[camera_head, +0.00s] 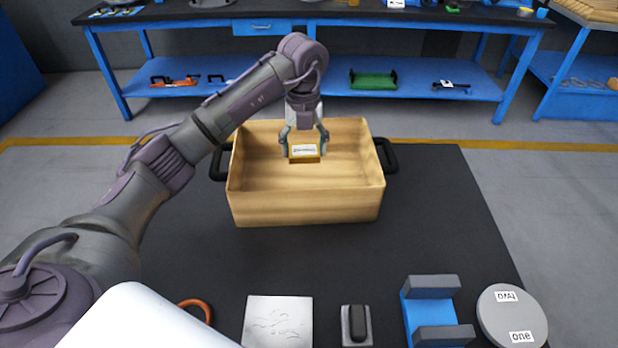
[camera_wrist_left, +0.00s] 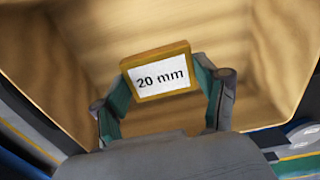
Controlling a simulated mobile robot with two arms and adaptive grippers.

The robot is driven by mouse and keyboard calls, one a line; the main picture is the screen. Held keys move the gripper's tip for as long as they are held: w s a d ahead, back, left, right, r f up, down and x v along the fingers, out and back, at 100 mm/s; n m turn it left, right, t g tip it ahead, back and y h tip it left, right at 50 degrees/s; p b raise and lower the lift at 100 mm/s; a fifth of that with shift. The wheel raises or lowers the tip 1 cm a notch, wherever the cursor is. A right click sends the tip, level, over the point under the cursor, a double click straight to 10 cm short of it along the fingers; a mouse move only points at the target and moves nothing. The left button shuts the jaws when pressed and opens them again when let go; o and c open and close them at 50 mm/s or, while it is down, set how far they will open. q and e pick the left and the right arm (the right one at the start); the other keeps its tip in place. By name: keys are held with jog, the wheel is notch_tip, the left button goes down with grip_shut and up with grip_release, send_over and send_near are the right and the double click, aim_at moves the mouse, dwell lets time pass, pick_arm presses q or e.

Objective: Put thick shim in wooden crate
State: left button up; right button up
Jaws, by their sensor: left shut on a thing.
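The thick shim (camera_head: 304,158) is a yellow-brown block with a white label. In the left wrist view the shim (camera_wrist_left: 158,72) reads "20 mm". My left gripper (camera_head: 304,147) is shut on it, with a finger on each side. The wooden crate (camera_head: 305,208) stands on the dark table, a light wood box with black handles. The gripper holds the shim within the crate's opening; the crate's walls (camera_wrist_left: 60,75) surround it in the left wrist view. I cannot tell whether the shim touches the crate floor. My right gripper is not in view.
Along the near edge of the black table (camera_head: 440,210) are an orange ring (camera_head: 196,308), a silver plate (camera_head: 277,322), a small block with a black top (camera_head: 356,325), a blue bracket (camera_head: 432,308) and a grey disc (camera_head: 512,314). A blue workbench (camera_head: 310,85) stands behind.

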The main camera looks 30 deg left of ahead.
pick_arm(q)
send_over(304, 184)
notch_tip(304, 184, down, 5)
jog(key=shift+s+d+r, duration=0.1)
jog(key=shift+r, duration=0.1)
notch_tip(304, 184, down, 4)
jog(key=shift+f, duration=0.15)
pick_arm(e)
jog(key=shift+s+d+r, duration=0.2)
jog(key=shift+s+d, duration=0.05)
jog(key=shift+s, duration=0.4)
pick_arm(q)
jog(key=shift+f, duration=0.2)
jog(key=o, duration=1.3)
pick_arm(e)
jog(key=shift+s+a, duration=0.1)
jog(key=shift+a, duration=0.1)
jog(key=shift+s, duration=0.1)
